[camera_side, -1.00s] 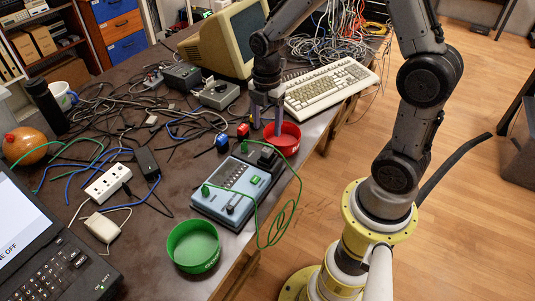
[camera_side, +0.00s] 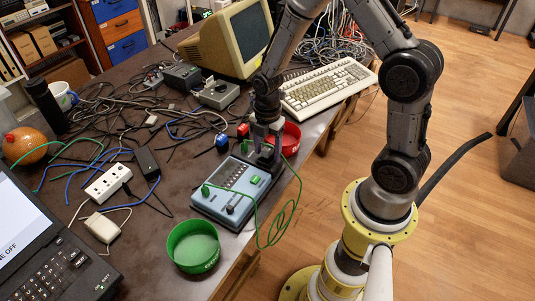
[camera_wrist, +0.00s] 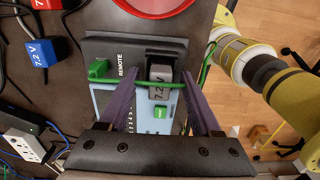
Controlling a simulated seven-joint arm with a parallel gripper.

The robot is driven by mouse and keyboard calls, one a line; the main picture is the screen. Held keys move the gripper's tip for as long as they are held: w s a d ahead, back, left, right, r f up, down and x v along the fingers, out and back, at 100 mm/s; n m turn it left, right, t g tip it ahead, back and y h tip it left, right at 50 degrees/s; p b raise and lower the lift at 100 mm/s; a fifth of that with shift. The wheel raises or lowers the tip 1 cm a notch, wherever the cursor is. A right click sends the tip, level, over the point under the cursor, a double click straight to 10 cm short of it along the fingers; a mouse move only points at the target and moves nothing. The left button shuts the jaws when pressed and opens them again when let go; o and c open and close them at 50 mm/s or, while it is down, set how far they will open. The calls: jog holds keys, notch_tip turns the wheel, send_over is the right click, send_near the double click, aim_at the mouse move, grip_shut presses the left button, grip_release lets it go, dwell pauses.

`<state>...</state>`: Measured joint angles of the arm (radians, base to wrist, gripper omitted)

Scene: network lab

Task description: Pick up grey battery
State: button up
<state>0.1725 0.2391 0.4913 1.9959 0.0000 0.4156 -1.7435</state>
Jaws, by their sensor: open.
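The grey battery (camera_wrist: 160,88), marked 7.2 V, sits at the REMOTE end of the blue-grey device (camera_side: 232,188). In the wrist view it lies between the two fingers of my gripper (camera_wrist: 160,76), which is open with a gap to either side of it. In the side view my gripper (camera_side: 265,153) is low over the device's far end and hides most of the battery.
A red bowl (camera_side: 290,140) stands just behind my gripper. A blue battery (camera_side: 222,144) and a red battery (camera_side: 243,130) are to its left. A green bowl (camera_side: 184,257) stands at the front table edge. The green cable loops over that edge.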

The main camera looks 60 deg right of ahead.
grip_shut()
jog(key=shift+r, duration=0.1)
dwell(0.3)
